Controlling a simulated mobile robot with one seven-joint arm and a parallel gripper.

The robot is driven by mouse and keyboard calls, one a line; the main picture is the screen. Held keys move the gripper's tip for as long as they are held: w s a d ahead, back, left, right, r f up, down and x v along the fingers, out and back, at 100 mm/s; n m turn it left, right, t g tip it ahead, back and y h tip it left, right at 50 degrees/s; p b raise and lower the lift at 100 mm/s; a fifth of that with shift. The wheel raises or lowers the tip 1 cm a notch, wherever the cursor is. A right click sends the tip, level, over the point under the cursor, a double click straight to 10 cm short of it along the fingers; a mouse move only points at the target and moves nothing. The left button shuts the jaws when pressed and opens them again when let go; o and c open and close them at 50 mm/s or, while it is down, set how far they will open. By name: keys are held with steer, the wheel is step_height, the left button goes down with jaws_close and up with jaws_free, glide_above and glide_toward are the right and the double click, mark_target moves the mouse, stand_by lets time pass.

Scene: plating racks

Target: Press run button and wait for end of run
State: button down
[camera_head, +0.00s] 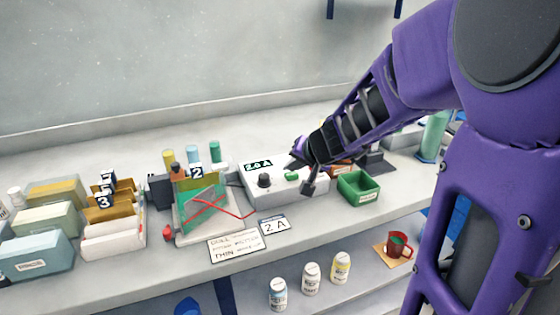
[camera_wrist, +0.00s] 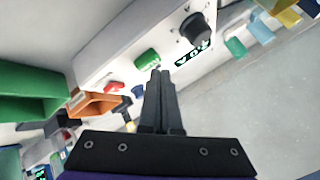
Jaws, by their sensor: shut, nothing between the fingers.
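The white power supply box (camera_head: 285,197) stands on the bench, with a black knob (camera_head: 264,181), a green-on-black display (camera_head: 258,165) that appears to read 2.0 A, and a green button (camera_head: 291,177). In the wrist view the green button (camera_wrist: 147,59) lies just beyond my fingertips. My gripper (camera_head: 296,163) is shut and empty, its fingertips (camera_wrist: 157,73) close to the button; I cannot tell whether they touch it. A red button (camera_wrist: 114,87) and a blue one (camera_wrist: 138,90) also show in the wrist view. My gripper hides part of the box's right side in the head view.
A tank with red and black wires (camera_head: 203,208) stands left of the box, near a "2 A" card (camera_head: 274,225). A green bin (camera_head: 358,188) and an orange bin (camera_wrist: 94,104) are to the right. Bottles and a red mug (camera_head: 399,246) sit on the lower shelf.

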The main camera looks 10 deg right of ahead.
steer(key=shift+f, duration=0.6)
stand_by(0.7)
stand_by(0.3)
steer(key=shift+r+p, duration=0.7)
steer(key=shift+r, duration=0.3)
step_height(320, 180, up, 5)
steer(key=p, duration=0.4)
stand_by(0.4)
